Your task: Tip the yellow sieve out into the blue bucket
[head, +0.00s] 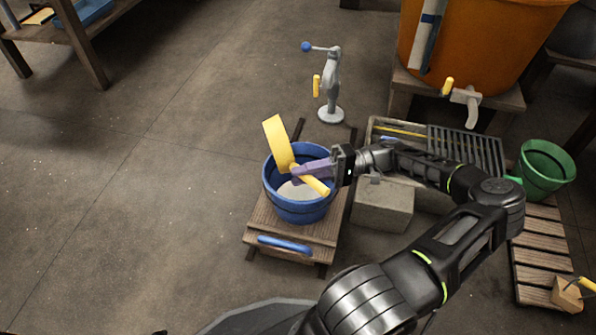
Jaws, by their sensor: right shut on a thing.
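My right gripper (303,174), with purple fingers, is shut on the handle over the bucket's mouth. Pale grey contents show inside the bucket. The inside of the sieve is turned from view. My left gripper is not in view.
The bucket stands on a low wooden stand (262,222) with a blue handle (285,243) in front. Behind is a grey hand pump (331,90). To the right are a concrete block (382,206), a grated trough (466,146), a green bucket (546,168) and an orange barrel (480,45). The left floor is clear.

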